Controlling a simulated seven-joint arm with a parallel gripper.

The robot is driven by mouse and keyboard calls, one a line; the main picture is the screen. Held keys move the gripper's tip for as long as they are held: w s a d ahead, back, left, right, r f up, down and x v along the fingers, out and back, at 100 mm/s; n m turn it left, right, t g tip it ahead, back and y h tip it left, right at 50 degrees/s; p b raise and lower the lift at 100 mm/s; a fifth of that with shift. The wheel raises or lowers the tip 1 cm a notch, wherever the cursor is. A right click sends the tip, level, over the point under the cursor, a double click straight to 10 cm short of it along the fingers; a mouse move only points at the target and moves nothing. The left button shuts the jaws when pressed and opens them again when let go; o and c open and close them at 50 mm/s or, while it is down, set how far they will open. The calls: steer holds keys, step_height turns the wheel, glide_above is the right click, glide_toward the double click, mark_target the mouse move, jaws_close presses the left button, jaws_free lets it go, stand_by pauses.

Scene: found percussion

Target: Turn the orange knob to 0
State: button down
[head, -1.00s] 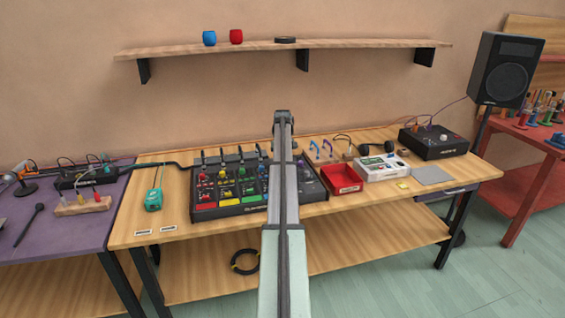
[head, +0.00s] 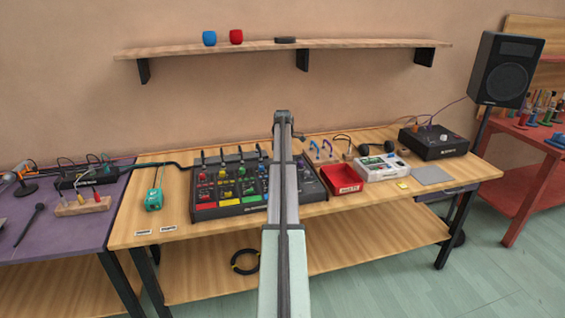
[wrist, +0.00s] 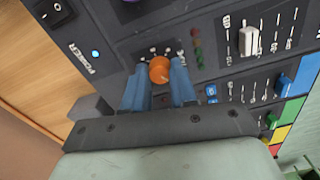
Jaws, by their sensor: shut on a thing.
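The orange knob (wrist: 159,70) is on the dark panel of the mixer (wrist: 210,50) in the wrist view. My gripper (wrist: 159,82) has its two blue fingers on either side of the knob and is shut on it. Printed marks run in an arc around the far side of the knob; they are too small to read, and the knob's setting cannot be told. In the head view the mixer (head: 229,208) stands on the wooden table, and my own arm hides its right part, the knob and the gripper.
In the wrist view a power switch (wrist: 57,12) and a lit blue lamp (wrist: 95,53) are at left. A white slider (wrist: 249,41) and a blue slider (wrist: 284,83) are at right. In the head view a red tray (head: 343,186) stands right of the mixer.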

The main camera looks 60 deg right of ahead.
steer(key=shift+n, duration=1)
steer(key=c, duration=0.9)
jaws_free()
step_height(320, 180, up, 14)
steer(key=shift+f, duration=0.15)
steer(key=shift+w, duration=0.1)
